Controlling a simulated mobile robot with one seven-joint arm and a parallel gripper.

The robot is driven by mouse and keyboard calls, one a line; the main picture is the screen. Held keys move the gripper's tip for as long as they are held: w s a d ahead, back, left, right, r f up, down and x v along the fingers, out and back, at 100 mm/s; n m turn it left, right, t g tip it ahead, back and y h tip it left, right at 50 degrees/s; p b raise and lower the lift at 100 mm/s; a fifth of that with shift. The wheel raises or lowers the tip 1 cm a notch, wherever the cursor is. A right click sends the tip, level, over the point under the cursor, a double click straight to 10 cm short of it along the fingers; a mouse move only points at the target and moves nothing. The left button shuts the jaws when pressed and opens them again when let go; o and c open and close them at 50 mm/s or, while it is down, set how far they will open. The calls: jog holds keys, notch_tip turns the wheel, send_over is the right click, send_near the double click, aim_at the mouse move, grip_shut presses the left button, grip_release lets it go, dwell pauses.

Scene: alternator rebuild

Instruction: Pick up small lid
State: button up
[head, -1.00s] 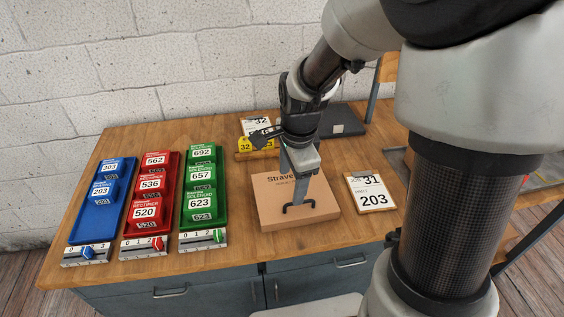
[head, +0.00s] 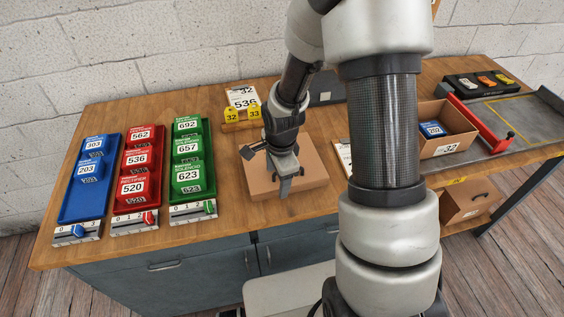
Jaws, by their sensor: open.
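The small lid (head: 313,172) is a flat brown cardboard piece lying on the wooden bench, between the green rack and my arm. My gripper (head: 284,192) points down over the lid's front part with its jaws open. The gripper covers the lid's black handle and most of its printing. I cannot tell whether the fingers stand around the handle or touch the lid.
Blue (head: 84,192), red (head: 137,172) and green (head: 190,155) racks stand left. Yellow tags (head: 242,114) and a card (head: 241,97) are behind the gripper. My arm partly hides another card (head: 345,155). An open cardboard box (head: 462,143) holds a blue box (head: 432,129).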

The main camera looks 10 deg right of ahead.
jog(key=shift+s, duration=0.1)
jog(key=c, duration=1.4)
jog(key=shift+o, duration=0.2)
